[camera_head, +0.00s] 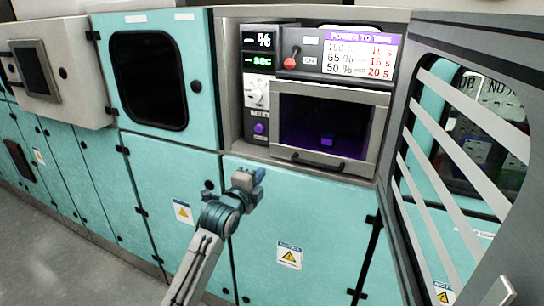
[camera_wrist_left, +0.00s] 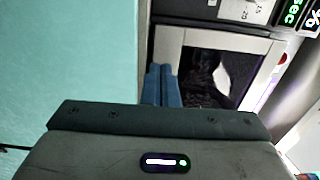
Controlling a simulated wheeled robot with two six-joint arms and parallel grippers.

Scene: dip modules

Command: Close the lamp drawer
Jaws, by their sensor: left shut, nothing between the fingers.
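The lamp drawer (camera_head: 280,116) has a grey frame, a dark purple-lit window and a black handle (camera_head: 318,163) along its bottom edge. It sits in the grey machine bay; I cannot tell whether it stands out from the bay. My left gripper (camera_head: 259,175) is below and left of the drawer, in front of the teal cabinet, with its blue fingers together and empty. The fingers (camera_wrist_left: 161,85) also show shut in the left wrist view, beside the grey frame of the drawer (camera_wrist_left: 169,45). My right gripper is not in view.
Above the drawer are a red-knobbed switch (camera_head: 291,58) and a power-to-time chart (camera_head: 361,53). A control panel with a dial (camera_head: 257,93) is at its left. An open grey slatted door (camera_head: 451,160) stands at the right. Teal cabinets (camera_head: 160,165) fill the left.

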